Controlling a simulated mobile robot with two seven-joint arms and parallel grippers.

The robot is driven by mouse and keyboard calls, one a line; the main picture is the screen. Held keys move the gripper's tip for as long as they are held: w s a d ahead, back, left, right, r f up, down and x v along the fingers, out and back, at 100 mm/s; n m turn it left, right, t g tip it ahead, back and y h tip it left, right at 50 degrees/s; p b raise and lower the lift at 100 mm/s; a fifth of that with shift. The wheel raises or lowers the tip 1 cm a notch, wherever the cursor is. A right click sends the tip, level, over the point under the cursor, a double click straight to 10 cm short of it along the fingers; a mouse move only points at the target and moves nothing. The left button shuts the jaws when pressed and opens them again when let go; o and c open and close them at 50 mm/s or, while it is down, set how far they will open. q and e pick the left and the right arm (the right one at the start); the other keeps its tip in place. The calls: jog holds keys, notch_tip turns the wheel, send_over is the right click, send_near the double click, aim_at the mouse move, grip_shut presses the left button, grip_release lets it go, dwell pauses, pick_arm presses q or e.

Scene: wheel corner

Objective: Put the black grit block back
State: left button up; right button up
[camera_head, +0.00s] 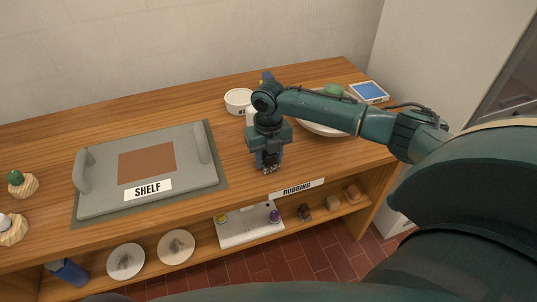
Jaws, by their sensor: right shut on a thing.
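My right gripper (268,166) points down over the front part of the wooden bench top, to the right of the grey tray. It is shut on a small dark thing, mostly hidden between the fingers; I cannot tell for sure that it is the black grit block. A dark block (305,212) sits on the lower shelf under the RUBBING label (297,187). A tan block (333,202) and a reddish-brown block (352,193) stand to its right. My left gripper is not in view.
The grey tray (205,185) with a SHELF label lies on the bench (55,145). A white cup (238,100), a white bowl (318,127) and a blue-topped box (369,91) stand behind. The lower shelf holds two discs, a blue bottle (68,272) and a pale rack (248,230).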

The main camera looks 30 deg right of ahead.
jog(key=shift+f, duration=0.3)
jog(key=o, duration=1.2)
jog(key=shift+f+b, duration=0.15)
jog(key=shift+b, duration=0.5)
notch_tip(320, 180, up, 14)
jog(key=shift+d+f, duration=0.15)
jog(key=shift+f, duration=0.05)
